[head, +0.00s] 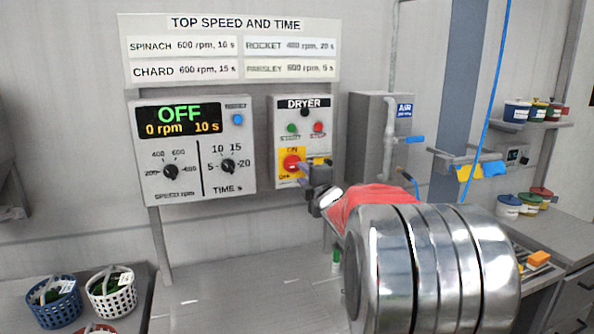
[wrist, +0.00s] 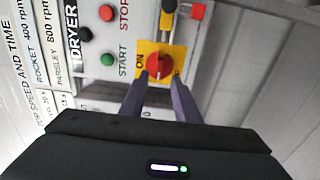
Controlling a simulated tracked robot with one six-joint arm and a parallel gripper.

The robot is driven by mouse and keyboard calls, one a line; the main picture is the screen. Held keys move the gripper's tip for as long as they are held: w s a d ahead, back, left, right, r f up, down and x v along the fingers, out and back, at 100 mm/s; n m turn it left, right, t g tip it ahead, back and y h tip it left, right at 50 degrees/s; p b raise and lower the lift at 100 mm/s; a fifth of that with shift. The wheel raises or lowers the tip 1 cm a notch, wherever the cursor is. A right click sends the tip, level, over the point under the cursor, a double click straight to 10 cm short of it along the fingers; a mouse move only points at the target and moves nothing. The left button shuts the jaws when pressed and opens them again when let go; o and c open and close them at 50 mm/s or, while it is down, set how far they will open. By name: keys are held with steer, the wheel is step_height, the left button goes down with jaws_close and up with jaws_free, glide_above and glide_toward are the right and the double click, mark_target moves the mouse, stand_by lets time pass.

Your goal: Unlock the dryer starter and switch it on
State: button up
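The dryer starter (head: 300,110) is a grey wall box with a green START button (head: 292,128), a red STOP button (head: 318,127) and a black round part above them. Its red rotary switch (head: 291,163) sits on a yellow ON/OFF plate and also shows in the wrist view (wrist: 159,66). My gripper (wrist: 160,80) is open, with its two fingers just in front of the switch, one towards each side; contact cannot be told. Beside the plate is a small yellow and black part (wrist: 168,20) with a red block (wrist: 198,12); whether it is a lock is unclear.
A control panel (head: 190,190) reading OFF, 0 rpm, 10 s stands left of the starter. A grey box with a blue-handled air valve (head: 413,139) is to the right. Baskets (head: 112,300) stand at lower left. My arm covers the lower middle of the head view.

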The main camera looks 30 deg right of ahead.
mark_target(296, 167)
steer(key=shift+x, duration=2.9)
steer(key=shift+c, duration=0.5)
steer(key=c, duration=0.6)
jaws_close()
steer(key=shift+a+f, duration=0.1)
